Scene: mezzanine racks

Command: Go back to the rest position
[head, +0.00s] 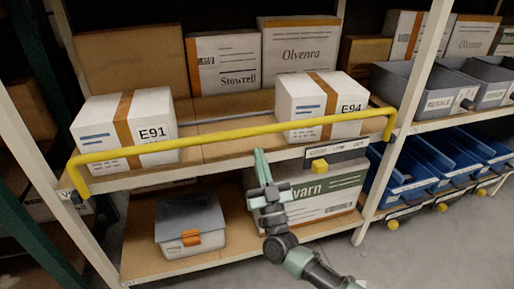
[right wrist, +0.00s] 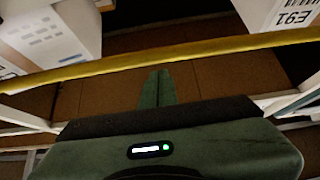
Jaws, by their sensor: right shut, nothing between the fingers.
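My right gripper (head: 260,153) is shut and empty, in front of the rack just below the yellow bar (head: 235,136). Its closed green fingers also show in the right wrist view (right wrist: 157,88), with the yellow bar (right wrist: 200,52) crossing the picture beyond them. I cannot tell whether the fingers touch the bar. My left gripper is not in view.
Behind the bar, white boxes marked E91 (head: 126,129) and E94 (head: 318,104) stand apart on the upper shelf. A grey case (head: 190,221) and a box marked "varn" (head: 335,190) sit below. Blue bins (head: 428,157) are at right. Grey floor is clear at lower right.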

